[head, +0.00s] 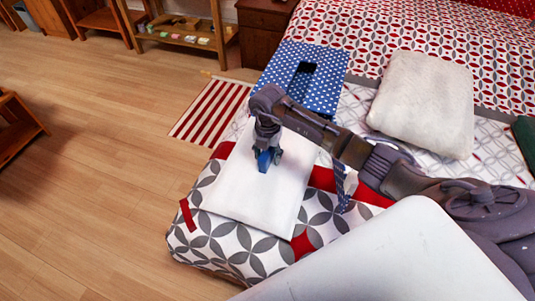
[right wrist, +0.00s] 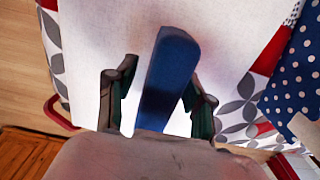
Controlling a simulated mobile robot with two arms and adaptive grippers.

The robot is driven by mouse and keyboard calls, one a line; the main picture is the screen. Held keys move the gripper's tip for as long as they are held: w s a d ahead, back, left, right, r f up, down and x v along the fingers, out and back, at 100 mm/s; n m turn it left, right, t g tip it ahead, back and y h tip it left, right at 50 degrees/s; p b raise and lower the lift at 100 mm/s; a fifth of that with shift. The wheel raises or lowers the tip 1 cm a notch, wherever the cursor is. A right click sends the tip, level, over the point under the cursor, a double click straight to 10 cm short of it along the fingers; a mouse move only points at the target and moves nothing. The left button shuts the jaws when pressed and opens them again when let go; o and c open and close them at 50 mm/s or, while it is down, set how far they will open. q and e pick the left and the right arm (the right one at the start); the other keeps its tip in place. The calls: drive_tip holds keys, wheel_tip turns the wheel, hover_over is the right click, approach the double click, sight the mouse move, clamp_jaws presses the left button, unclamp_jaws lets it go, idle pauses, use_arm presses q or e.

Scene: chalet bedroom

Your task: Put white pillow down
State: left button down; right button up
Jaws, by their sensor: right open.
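A flat white pillow (head: 238,195) lies on the near corner of the patterned bed, its edge reaching close to the mattress edge. It also fills much of the right wrist view (right wrist: 95,60). My right gripper (head: 266,162) is over the pillow, pointing down, with its fingers apart. A blue bar (right wrist: 170,75) shows between the fingers; I cannot tell whether it is a separate object or part of the gripper. Any gap between the fingertips and the pillow is hard to judge. My left gripper is not in view.
A thicker off-white pillow (head: 425,100) lies farther right on the bed. A blue star-patterned item (head: 325,85) with a dark patch lies behind my arm. A red-striped rug (head: 210,108) is on the floor.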

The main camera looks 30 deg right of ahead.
wheel_tip(320, 180, up, 12)
drive_tip(key=shift+r, duration=0.1)
idle(0.8)
